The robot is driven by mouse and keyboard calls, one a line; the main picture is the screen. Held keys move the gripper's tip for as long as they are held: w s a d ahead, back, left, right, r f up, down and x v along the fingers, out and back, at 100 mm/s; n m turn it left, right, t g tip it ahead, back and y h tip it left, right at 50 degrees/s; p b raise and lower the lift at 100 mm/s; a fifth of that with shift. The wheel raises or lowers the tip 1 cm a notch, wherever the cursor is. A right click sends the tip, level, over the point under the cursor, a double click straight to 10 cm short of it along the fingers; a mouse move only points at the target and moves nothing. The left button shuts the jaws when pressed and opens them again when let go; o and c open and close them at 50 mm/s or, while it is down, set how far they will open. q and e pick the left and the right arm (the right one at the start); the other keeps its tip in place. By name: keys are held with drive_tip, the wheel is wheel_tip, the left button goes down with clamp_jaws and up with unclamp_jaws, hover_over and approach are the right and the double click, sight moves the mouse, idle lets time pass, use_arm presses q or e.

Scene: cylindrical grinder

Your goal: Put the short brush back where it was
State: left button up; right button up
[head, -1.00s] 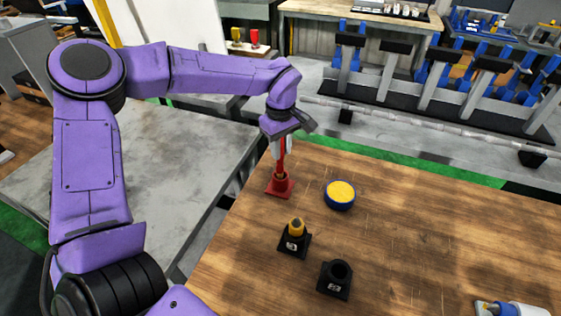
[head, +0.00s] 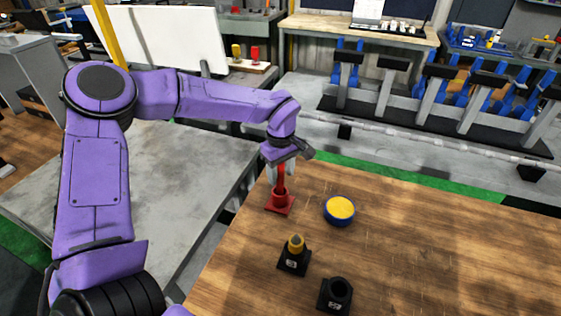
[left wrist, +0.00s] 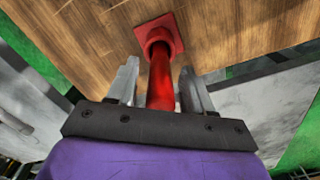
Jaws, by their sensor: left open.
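A red rod-shaped piece, seemingly the short brush (head: 281,182), stands upright in a red square-based holder (head: 280,206) near the table's far left corner. My left gripper (head: 279,169) is above the holder, around the upper part of the rod. In the left wrist view, the gripper's two fingers (left wrist: 159,75) are open, one on each side of the red rod (left wrist: 161,85), with gaps visible. The rod's lower end sits inside the red holder (left wrist: 172,27). Bristles are hidden. My right gripper is not in view.
A blue and yellow round tin (head: 339,210) lies right of the red holder. A black holder (head: 293,262) with a yellow-tipped piece (head: 296,244) and an empty-looking black holder (head: 335,295) stand nearer. The wooden table (head: 450,240) is clear to the right.

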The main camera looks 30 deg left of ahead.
use_arm(q)
wheel_tip(320, 180, up, 11)
drive_tip(key=shift+b, duration=0.45)
drive_tip(key=shift+r, duration=0.1)
